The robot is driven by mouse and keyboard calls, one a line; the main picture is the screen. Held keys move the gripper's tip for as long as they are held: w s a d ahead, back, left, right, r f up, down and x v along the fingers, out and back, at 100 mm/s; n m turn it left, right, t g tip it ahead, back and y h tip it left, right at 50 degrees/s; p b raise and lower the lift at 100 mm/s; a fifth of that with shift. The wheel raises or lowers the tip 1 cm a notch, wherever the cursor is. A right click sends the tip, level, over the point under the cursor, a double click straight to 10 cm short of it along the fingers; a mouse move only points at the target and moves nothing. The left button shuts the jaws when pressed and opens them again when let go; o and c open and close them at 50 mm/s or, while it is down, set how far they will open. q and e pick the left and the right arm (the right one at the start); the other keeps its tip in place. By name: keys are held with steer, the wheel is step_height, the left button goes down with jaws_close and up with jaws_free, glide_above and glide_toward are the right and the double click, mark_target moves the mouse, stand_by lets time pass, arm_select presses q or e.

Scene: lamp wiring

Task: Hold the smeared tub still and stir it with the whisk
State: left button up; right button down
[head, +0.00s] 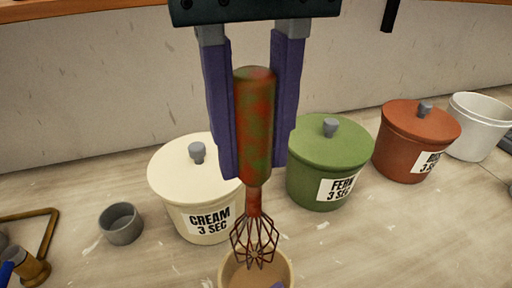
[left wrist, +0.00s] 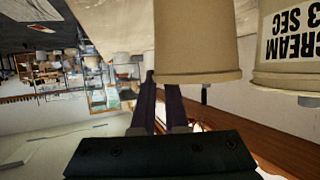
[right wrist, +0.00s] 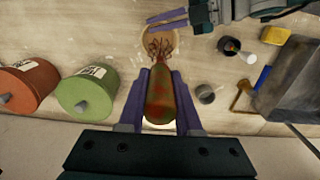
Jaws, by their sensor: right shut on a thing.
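My right gripper (head: 255,125) is shut on the whisk's handle (head: 257,120), which is smeared green and red. The whisk hangs upright, its dark red wire head (head: 255,243) over the mouth of the tan tub (head: 226,276). The tub is cut off at the bottom of the head view. The wires overlap the tub's mouth; I cannot tell how deep they reach. In the left wrist view the tub (left wrist: 195,45) hides part of one finger. I cannot tell whether they touch.
Lidded pots stand behind: cream (head: 195,180), green (head: 330,165) and red-brown (head: 415,140), with a white open pot (head: 478,125) at far right. A small grey cup (head: 121,224) and a brass-coloured bracket (head: 40,240) are at left. A wall runs behind the pots.

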arm_select(q)
steer(key=o, duration=0.5)
steer(key=shift+s+a+f, duration=0.1)
steer(key=shift+f, duration=0.1)
steer(key=shift+c, duration=0.2)
steer(key=shift+r, duration=0.1)
